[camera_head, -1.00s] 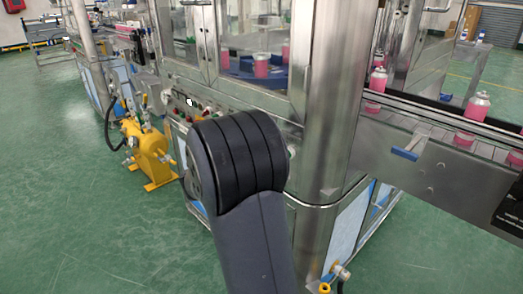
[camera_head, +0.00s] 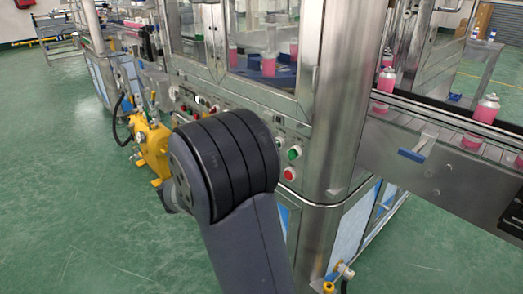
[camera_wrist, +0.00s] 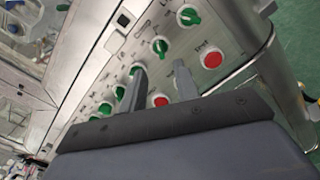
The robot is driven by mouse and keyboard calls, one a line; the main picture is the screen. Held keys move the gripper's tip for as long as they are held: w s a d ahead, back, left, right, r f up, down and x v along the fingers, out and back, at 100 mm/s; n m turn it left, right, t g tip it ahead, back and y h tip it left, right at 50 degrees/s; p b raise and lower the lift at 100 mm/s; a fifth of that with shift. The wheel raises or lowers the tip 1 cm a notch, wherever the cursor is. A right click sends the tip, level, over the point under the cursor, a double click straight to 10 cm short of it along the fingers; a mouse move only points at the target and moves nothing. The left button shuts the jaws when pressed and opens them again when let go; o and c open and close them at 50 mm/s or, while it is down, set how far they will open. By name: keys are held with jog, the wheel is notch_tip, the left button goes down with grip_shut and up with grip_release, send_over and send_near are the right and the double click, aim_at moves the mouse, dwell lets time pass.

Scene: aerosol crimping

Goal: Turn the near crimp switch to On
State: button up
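The control panel shows in the wrist view (camera_wrist: 228,25), tilted, with several green knobs and red buttons. One green knob (camera_wrist: 160,46) lies just beyond the fingertips; another green knob (camera_wrist: 189,17) is farther up, near the panel's edge. A red button (camera_wrist: 160,100) shows between the fingers. My gripper (camera_wrist: 159,80) is open and empty, its two fingers apart and pointing at the panel. I cannot tell if they touch it. The labels are too blurred to tell which knob is the near crimp switch. In the head view my arm hides the gripper and part of the panel.
A second red button (camera_wrist: 211,57) sits right of the fingers. In the head view, a steel corner post (camera_head: 340,110) and a conveyor (camera_head: 440,125) with pink cans stand at right. A yellow unit (camera_head: 152,145) stands at left. Green floor is clear at lower left.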

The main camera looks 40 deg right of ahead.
jog(key=a, duration=0.3)
jog(key=shift+s+a, duration=0.1)
jog(key=shift+a, duration=0.15)
jog(key=d, duration=1.1)
jog(key=shift+w+b, duration=0.35)
jog(key=shift+w, duration=0.05)
jog(key=shift+a, duration=0.15)
